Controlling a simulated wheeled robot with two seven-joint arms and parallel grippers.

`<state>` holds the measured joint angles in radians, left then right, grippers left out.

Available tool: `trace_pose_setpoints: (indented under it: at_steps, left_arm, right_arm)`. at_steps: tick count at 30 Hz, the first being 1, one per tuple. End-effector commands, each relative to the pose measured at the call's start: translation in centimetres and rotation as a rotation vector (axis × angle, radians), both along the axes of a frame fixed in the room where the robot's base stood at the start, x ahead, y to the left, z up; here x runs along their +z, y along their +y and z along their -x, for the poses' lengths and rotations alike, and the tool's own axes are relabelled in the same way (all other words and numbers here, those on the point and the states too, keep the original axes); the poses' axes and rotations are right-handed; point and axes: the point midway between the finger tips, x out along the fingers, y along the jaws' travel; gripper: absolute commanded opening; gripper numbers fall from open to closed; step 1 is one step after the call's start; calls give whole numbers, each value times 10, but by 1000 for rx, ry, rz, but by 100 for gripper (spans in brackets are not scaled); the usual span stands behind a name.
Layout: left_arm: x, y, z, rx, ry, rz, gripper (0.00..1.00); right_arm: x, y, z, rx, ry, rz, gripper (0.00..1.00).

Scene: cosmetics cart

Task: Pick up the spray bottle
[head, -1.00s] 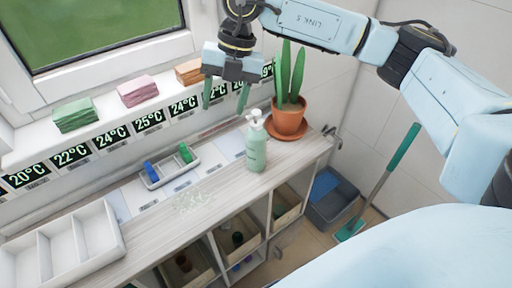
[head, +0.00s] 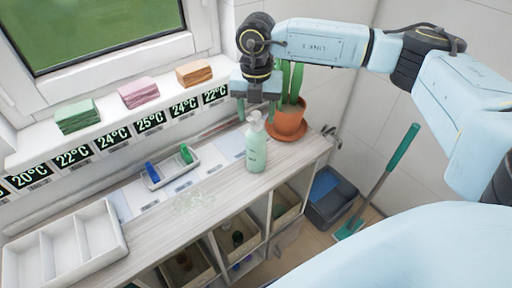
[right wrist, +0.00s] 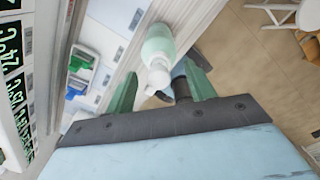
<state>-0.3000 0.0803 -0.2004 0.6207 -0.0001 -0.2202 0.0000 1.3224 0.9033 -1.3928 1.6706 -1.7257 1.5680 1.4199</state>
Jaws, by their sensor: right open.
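The spray bottle (head: 256,150) is pale green with a white pump head and stands upright on the wooden cart top, left of the potted plant. My right gripper (head: 256,112) is open, pointing down just above and behind the bottle's pump head. In the right wrist view the bottle (right wrist: 158,45) shows from above, with its white pump near the space between the green fingers of the gripper (right wrist: 160,92). Whether a finger touches the bottle I cannot tell. My left gripper is not in view.
A potted plant (head: 288,122) stands close on the right of the bottle. A small tray (head: 170,168) with blue and green items and a white divided tray (head: 64,245) lie to the left. Colored stacks sit on the window sill (head: 20,148). A tap is at the right edge.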

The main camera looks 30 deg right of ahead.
Motion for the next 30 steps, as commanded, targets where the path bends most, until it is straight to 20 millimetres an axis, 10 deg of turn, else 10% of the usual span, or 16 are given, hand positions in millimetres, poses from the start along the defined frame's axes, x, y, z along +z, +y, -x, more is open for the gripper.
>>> trace_pose_setpoints:
  at_steps: [15, 30]
  left_arm:
    - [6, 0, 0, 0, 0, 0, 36]
    - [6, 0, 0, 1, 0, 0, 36]
  right_arm:
    - [-35, 0, -1, 1, 0, -1, 55]
    - [-34, 0, -1, 1, 0, -1, 0]
